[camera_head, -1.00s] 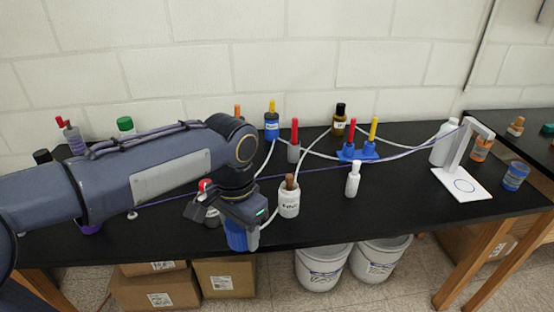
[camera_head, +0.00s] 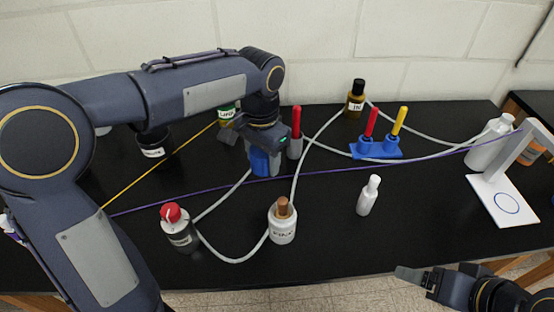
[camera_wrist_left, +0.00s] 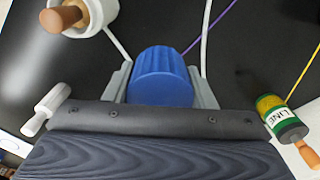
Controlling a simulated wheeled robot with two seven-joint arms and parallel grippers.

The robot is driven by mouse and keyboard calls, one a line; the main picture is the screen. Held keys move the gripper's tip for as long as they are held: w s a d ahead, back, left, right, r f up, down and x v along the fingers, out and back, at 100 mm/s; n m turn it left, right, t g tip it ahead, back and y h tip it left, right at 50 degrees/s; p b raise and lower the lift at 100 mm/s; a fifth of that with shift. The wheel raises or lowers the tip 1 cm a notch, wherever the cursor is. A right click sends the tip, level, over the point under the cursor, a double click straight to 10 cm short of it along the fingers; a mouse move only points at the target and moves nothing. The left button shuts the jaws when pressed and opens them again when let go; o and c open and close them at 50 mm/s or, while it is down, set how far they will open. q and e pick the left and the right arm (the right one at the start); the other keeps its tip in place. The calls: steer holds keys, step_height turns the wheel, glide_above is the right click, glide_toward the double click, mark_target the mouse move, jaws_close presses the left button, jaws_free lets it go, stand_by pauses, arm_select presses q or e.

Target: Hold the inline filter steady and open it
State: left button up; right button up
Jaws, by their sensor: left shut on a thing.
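A blue ribbed cylinder (camera_head: 261,163), which looks like part of the inline filter, is between the fingers of my left gripper (camera_head: 263,150). In the left wrist view the ribbed blue cylinder (camera_wrist_left: 162,75) fills the gap between the grey fingers, and the gripper is shut on it. Its lower part is hidden, and I cannot tell whether it touches the table. A white tube runs close to it. My right gripper (camera_head: 410,273) is at the lower right, in front of the table edge; its jaw state does not show clearly.
A grey piece with a red handle (camera_head: 296,133) stands right beside my left gripper. A white bottle with a brown knob (camera_head: 282,226) and a red-capped bottle (camera_head: 179,232) stand in front. White tubes and a purple line (camera_head: 345,174) cross the table. A small white bottle (camera_head: 368,197) stands right.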

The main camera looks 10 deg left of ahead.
arm_select(q)
steer(key=w+f, duration=0.2)
steer(key=w+d+f, duration=0.1)
steer(key=w+f, duration=0.1)
steer(key=w, duration=0.1)
steer(key=w+f, duration=0.2)
steer(key=shift+w+d+f+p, duration=0.1)
steer(key=shift+w+d+p, duration=0.15)
steer(key=shift+w+p, duration=0.1)
steer(key=shift+w+d+f, duration=0.1)
steer(key=shift+w+f, duration=0.4)
steer(key=shift+f, duration=0.2)
step_height(320, 180, down, 3)
steer(key=shift+w+f, duration=0.15)
steer(key=shift+f, duration=0.15)
steer(key=o, duration=1.1)
